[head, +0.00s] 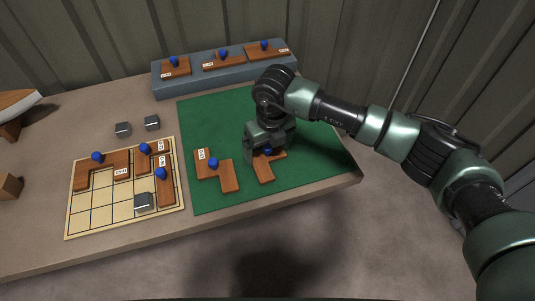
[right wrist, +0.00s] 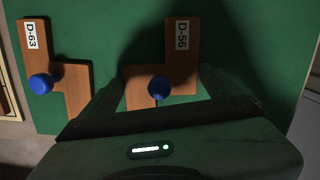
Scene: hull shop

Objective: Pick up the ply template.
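Two brown wooden templates with blue knobs and white labels lie on the green mat (head: 310,160). The one labelled D-56 (head: 264,172) is under my right gripper (head: 267,148); its label and knob show in the right wrist view (right wrist: 182,60). There the gripper's fingers stand apart on either side of the knob (right wrist: 158,87), with space between, so it is open. The template labelled D-63 (head: 228,176) lies to the left and also shows in the right wrist view (right wrist: 70,75). I cannot tell which one the task means. My left gripper is not in view.
A gridded board (head: 98,216) at the left holds several knobbed brown pieces and a grey block (head: 144,202). Two more grey blocks (head: 123,129) stand behind it. A blue-grey step (head: 200,81) at the back carries three labelled pieces. The mat's right part is clear.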

